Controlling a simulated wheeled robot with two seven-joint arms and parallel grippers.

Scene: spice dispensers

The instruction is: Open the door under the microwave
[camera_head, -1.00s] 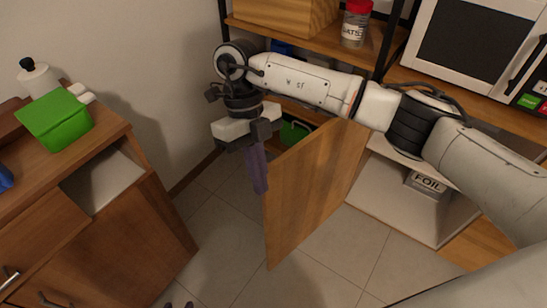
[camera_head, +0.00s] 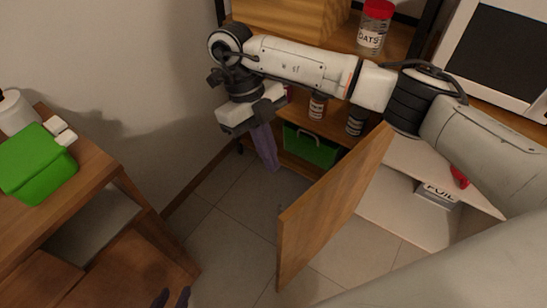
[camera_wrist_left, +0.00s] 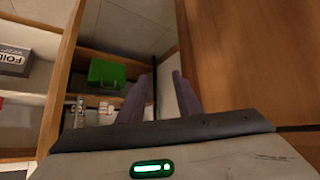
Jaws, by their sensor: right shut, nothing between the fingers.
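The wooden door (camera_head: 335,215) under the microwave (camera_head: 500,58) stands swung out from its cabinet, whose white inside (camera_head: 405,215) shows with a foil box (camera_head: 437,193) in it. My right gripper (camera_head: 266,158) is shut and empty, pointing down left of the door and apart from it. My left gripper (camera_head: 170,297) shows only its fingertips at the bottom edge of the head view. In the left wrist view the left gripper (camera_wrist_left: 160,77) has its fingers apart with nothing between them. A wooden panel (camera_wrist_left: 245,65) fills the right side there.
A green crate (camera_head: 310,148) and spice jars (camera_head: 317,106) sit on the shelf unit behind the door. An oats jar (camera_head: 373,32) stands above. A wooden cabinet (camera_head: 105,250) with a green box (camera_head: 38,165) is at left. Tiled floor (camera_head: 225,225) is clear between.

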